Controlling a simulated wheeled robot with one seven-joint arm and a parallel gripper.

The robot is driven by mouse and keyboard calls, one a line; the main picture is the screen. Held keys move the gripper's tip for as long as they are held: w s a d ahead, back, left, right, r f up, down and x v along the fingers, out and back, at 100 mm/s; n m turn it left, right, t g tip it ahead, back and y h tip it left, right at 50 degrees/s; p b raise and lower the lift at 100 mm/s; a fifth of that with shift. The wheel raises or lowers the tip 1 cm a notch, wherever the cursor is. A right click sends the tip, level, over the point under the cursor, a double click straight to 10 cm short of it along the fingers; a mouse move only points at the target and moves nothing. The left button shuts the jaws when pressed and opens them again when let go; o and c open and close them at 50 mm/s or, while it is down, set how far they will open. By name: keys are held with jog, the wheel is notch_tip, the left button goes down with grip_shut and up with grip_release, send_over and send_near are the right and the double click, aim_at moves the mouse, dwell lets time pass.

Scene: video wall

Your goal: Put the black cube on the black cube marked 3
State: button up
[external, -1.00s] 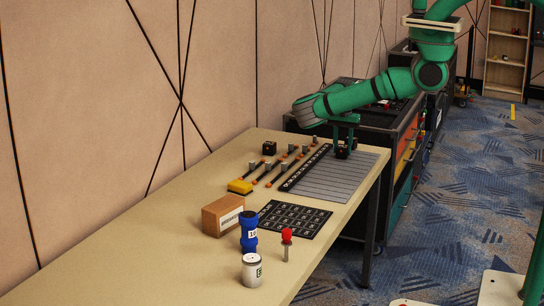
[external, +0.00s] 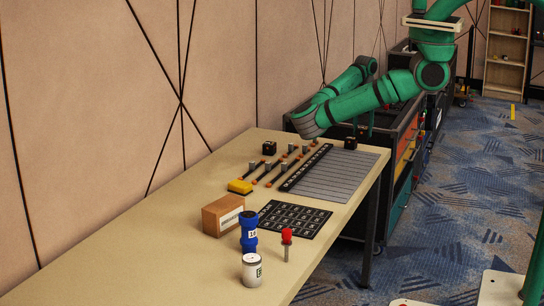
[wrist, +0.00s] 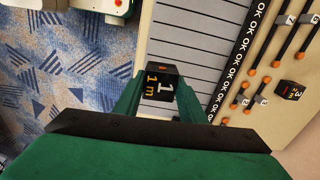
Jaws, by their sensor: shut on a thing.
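In the external view this black cube (external: 350,143) shows over the grey ribbed panel; most of my gripper is hidden behind my arm. The black cube marked 3 (wrist: 291,93) lies at the right of the wrist view. In the external view it stands on the table (external: 269,148), left of the sliders, apart from my gripper.
Sliders with orange ends (external: 270,172) lie between the cube marked 3 and the OK strip (external: 306,167). A yellow block (external: 240,187), a cardboard box (external: 222,215), a blue bottle (external: 248,232), a white can (external: 252,271) and a red-topped pin (external: 287,243) stand nearer. The table's near left is bare.

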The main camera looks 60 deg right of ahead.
jog(key=shift+s+a+r, duration=0.2)
jog(key=shift+s+a, duration=0.05)
jog(key=shift+s, duration=0.1)
jog(key=w+r+n, duration=0.2)
jog(key=w+n, duration=0.6)
jog(key=w, duration=0.7)
jog(key=n, duration=0.9)
send_over(270, 143)
jog(key=f, duration=0.6)
jog(key=shift+s+a+f, duration=0.1)
jog(key=shift+s+a, duration=0.2)
jog(key=shift+s, duration=0.1)
jog(key=shift+w+d+f, duration=0.1)
jog(key=shift+w+f, duration=0.3)
jog(key=shift+f, duration=1.7)
